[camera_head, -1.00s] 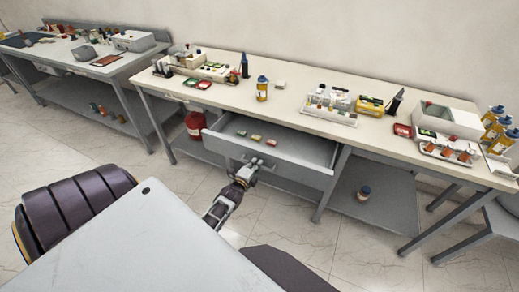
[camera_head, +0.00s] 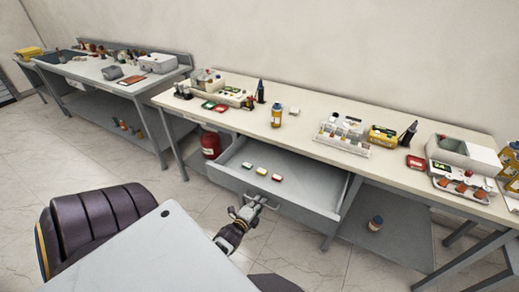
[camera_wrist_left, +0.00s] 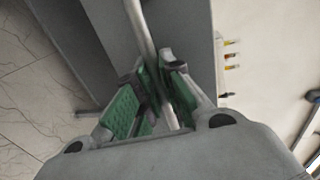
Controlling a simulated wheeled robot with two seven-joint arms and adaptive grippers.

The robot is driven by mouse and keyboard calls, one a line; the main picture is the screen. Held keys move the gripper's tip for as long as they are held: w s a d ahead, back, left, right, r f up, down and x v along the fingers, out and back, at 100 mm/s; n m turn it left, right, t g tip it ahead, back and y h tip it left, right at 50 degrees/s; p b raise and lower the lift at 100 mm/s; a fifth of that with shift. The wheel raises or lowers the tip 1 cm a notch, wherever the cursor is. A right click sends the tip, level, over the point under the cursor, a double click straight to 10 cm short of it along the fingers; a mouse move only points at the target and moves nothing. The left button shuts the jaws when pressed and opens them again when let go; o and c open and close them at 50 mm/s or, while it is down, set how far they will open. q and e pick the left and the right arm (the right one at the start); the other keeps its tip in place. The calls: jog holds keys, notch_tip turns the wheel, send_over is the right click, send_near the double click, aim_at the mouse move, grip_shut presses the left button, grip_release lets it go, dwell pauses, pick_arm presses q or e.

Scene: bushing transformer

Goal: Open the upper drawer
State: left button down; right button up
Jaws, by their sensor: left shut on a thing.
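The upper drawer (camera_head: 310,196) is a grey drawer under the right-hand workbench, and it stands pulled out. Several small coloured items (camera_head: 262,171) lie inside it. My left gripper (camera_head: 247,212) is at the drawer's front, on its bar handle (camera_head: 268,203). In the left wrist view, the green-padded fingers (camera_wrist_left: 160,92) are shut on the handle bar (camera_wrist_left: 142,30), which runs between them. The drawer front (camera_wrist_left: 190,45) is right behind the bar. My right gripper is not in view.
The workbench top (camera_head: 310,120) carries bottles, boxes and trays. A red cylinder (camera_head: 211,145) stands left of the drawer. A small jar (camera_head: 376,222) sits on the lower shelf (camera_head: 400,240). A second bench (camera_head: 90,68) stands at the left. Tiled floor is free in front.

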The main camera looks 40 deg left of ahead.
pick_arm(q)
jog(key=shift+f, duration=0.1)
jog(key=c, duration=1.5)
grip_release()
jog(key=shift+v, duration=6)
